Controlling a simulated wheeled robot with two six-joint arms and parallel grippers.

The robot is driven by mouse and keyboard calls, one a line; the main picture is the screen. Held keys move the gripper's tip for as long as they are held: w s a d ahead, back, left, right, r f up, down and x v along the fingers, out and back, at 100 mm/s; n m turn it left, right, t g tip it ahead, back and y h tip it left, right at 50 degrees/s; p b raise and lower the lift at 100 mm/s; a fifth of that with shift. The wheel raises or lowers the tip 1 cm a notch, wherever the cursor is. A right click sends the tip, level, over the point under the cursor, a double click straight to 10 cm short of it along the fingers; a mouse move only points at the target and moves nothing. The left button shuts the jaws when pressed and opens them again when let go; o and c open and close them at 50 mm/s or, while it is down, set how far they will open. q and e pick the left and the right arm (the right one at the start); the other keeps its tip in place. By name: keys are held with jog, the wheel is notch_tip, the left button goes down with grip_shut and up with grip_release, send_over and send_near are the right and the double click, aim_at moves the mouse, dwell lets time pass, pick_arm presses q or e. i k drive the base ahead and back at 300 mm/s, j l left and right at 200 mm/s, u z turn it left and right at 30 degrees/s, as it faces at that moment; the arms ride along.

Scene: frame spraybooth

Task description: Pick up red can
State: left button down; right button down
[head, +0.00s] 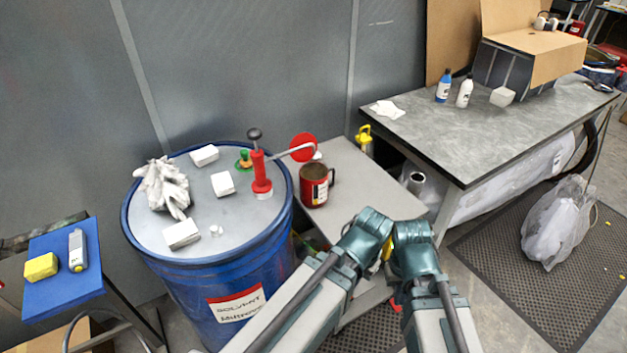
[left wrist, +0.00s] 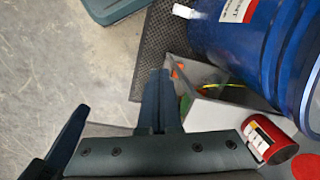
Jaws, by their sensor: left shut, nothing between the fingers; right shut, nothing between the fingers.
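The red can (head: 315,184), a mug-like can with a dark handle and a pale label, stands upright on the grey side table (head: 375,190), right of the blue drum. It also shows in the left wrist view at the lower right, its red side and label (left wrist: 264,138) visible. My left gripper (left wrist: 156,74) is shut and empty, its fingers together; the can is to the right of them in that view. My right gripper (head: 412,236) is shut and empty, right of and nearer than the can. In the head view the fingertips are hard to make out.
The blue drum (head: 215,275) stands left of the can. On its lid are white blocks, a crumpled glove (head: 163,187) and a red pump (head: 261,178). A red disc (head: 303,147) is close behind the can. A yellow-topped bottle (head: 364,139) stands beyond.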

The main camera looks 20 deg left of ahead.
aim_at(312, 175)
jog(key=i+l, duration=0.25)
jog(key=i, duration=0.2)
jog(key=i+l, duration=0.3)
jog(key=i, duration=0.15)
